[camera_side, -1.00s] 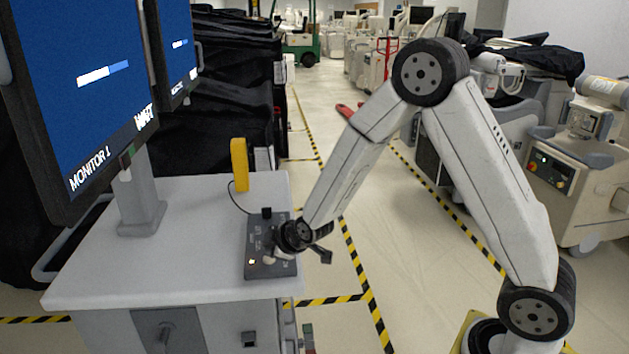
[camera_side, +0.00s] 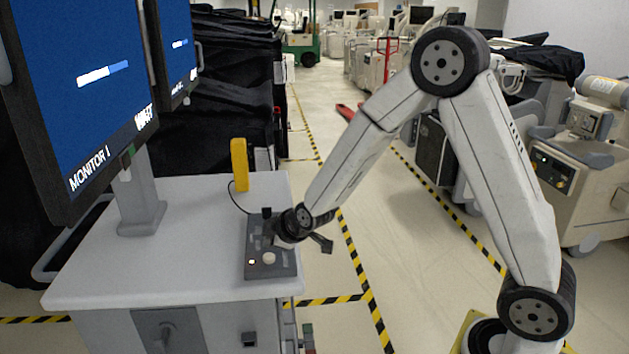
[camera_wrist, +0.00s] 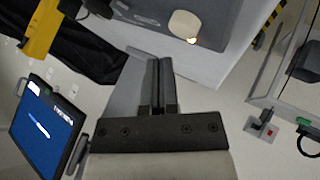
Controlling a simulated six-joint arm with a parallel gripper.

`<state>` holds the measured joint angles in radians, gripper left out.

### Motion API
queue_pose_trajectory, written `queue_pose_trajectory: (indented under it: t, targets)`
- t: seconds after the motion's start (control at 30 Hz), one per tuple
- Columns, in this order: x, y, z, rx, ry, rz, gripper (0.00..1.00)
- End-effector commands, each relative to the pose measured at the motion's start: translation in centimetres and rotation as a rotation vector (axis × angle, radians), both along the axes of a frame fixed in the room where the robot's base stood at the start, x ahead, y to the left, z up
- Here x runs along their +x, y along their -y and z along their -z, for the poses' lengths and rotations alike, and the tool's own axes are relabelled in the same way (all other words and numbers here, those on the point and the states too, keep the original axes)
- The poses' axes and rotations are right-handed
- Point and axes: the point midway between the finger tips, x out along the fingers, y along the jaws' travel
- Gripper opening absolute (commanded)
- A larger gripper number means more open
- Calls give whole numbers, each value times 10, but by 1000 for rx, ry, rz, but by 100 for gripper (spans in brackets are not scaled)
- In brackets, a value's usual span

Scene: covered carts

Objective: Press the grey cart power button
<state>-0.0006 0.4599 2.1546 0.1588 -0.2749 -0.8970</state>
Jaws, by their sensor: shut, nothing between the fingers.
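A dark grey control panel (camera_side: 284,266) lies on the light grey cart top (camera_side: 170,265). A round off-white button (camera_side: 268,258) is on its near part, beside a small lit orange light (camera_side: 251,262). In the wrist view the button (camera_wrist: 185,24) is beyond the fingertips, slightly to the right, with the glow at its edge. My gripper (camera_wrist: 160,62) is shut and empty, and its fingers are apart from the button in that view. In the side view it is over the panel, behind the button, and its fingertips are hard to make out.
Monitor 1 (camera_side: 85,75) stands at the left of the cart, its blue screen showing a bar. A yellow upright object (camera_side: 239,165) with a cable stands behind the panel. Black covered carts (camera_side: 225,90) are behind. Open floor with yellow-black tape lies to the right.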

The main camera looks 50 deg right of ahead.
Motion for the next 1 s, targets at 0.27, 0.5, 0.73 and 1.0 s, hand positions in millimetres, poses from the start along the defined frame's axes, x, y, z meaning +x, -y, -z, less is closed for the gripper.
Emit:
queue_pose_trajectory:
  t: [0.27,0.5,0.73,1.0]
  targets:
    - [0,0,-21,1,3,1,0]
    - [0,0,-36,0,2,1,0]
    - [0,0,-39,1,0,1,0]
    - [0,0,-39,1,0,1,0]
